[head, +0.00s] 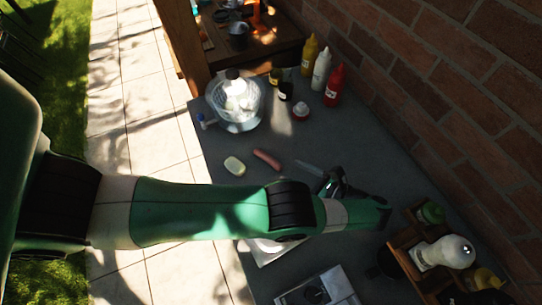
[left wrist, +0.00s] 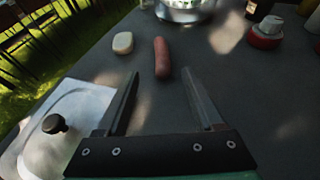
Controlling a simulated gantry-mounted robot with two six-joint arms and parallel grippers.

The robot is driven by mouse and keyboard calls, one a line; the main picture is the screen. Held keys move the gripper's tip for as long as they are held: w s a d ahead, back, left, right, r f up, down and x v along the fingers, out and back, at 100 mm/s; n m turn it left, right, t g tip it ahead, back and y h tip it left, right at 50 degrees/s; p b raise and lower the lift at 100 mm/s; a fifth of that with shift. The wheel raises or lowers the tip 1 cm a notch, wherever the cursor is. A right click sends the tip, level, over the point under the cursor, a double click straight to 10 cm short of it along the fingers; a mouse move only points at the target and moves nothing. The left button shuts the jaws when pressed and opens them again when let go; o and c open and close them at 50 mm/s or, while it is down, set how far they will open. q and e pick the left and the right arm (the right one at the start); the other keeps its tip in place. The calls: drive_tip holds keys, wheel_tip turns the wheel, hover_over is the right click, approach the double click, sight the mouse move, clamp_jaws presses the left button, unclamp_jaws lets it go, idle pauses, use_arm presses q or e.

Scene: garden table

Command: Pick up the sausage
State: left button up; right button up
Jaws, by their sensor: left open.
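The pink sausage (head: 267,158) lies on the dark grey table, right of a pale oval item (head: 234,166). My right gripper does not show.
A glass bowl (head: 235,103) stands at the back left, with yellow, white and red bottles (head: 333,86) behind. A wooden caddy (head: 405,243) holds bottles at the front right. A white dish with a lidded knob (left wrist: 53,125) is left of my gripper. A brick wall borders the right.

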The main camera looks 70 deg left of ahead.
sight(272, 161)
use_arm(q)
drive_tip(key=shift+s+a+r+p, duration=0.3)
drive_tip(key=shift+a+p, duration=0.25)
drive_tip(key=shift+p, duration=0.15)
drive_tip(key=x, duration=0.4)
drive_tip(key=shift+w+d+f+p, duration=0.15)
drive_tip(key=shift+d+f+p, duration=0.05)
drive_tip(key=shift+f+p, duration=0.2)
drive_tip(key=shift+s+a+f, duration=0.3)
drive_tip(key=shift+a+f, duration=0.05)
drive_tip(key=shift+a, duration=0.2)
drive_tip(key=x, duration=0.4)
drive_tip(key=shift+s+p, duration=0.1)
drive_tip(key=shift+p, duration=0.25)
clamp_jaws()
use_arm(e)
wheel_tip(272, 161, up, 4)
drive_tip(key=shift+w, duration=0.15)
